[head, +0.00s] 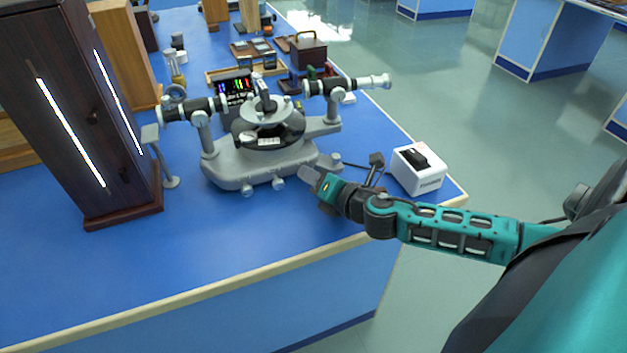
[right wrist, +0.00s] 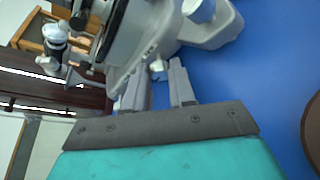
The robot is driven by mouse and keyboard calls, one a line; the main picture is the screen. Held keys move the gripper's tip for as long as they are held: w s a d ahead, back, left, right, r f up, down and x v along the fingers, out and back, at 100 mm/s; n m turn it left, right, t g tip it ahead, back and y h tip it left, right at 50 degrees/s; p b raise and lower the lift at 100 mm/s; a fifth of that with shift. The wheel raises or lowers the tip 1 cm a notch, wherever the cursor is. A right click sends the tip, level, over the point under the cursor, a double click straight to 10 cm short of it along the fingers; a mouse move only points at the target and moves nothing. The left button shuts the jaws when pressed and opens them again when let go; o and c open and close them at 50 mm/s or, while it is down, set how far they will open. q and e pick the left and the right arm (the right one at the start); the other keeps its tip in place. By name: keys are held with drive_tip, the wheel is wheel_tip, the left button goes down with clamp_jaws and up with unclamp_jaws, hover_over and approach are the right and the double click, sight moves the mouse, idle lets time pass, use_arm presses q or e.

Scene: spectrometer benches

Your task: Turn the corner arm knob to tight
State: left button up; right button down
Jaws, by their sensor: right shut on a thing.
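A grey spectrometer (head: 240,170) stands on the blue bench, with a round table at its middle and a telescope tube on each side. My right gripper (head: 311,179) reaches its front right corner from the right. In the right wrist view the two grey fingers (right wrist: 159,72) stand either side of a small pale knob (right wrist: 158,68) under the instrument's edge. The gripper is shut on this knob, with a gap between the fingers. In the head view the fingers hide the knob. I cannot read its turn. My left gripper is in neither view.
A white box with a black top (head: 419,168) stands right of my gripper, near the bench's right edge. A dark wooden cabinet (head: 75,110) with lit strips stands at the left. The blue bench top (head: 200,250) in front of the instrument is clear.

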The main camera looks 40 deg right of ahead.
idle(0.4)
drive_tip(key=c, duration=0.9)
unclamp_jaws()
drive_tip(key=shift+c, duration=0.2)
drive_tip(key=shift+s, duration=0.15)
drive_tip(key=v, duration=1.2)
drive_tip(key=shift+s, duration=0.35)
